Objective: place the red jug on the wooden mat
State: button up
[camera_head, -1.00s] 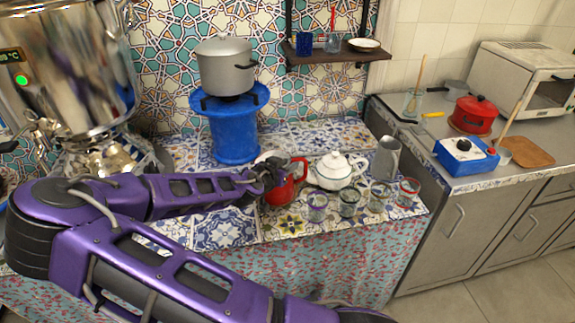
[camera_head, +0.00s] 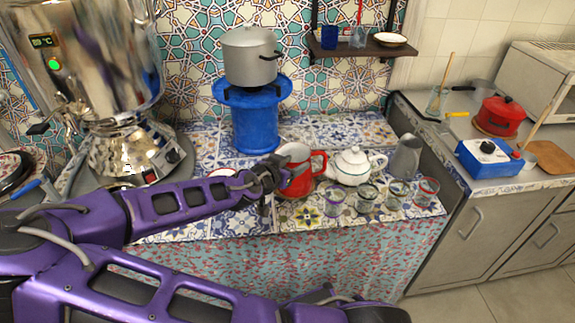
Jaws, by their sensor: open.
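The red jug (camera_head: 301,186) has a pale inside and a red handle on its right. It stands on the tiled counter, looking upright. My gripper (camera_head: 282,178) is open at the jug's left side; its dark fingers hide part of the jug. Whether they touch it, I cannot tell.
A white teapot (camera_head: 350,168), a grey metal pitcher (camera_head: 407,158) and several glasses (camera_head: 367,198) stand right of the jug. A blue stand (camera_head: 255,127) with a pot is behind. A blue stove (camera_head: 487,160) and red pot (camera_head: 499,117) are near the mat.

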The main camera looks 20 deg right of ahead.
jog(key=shift+v, duration=1.9)
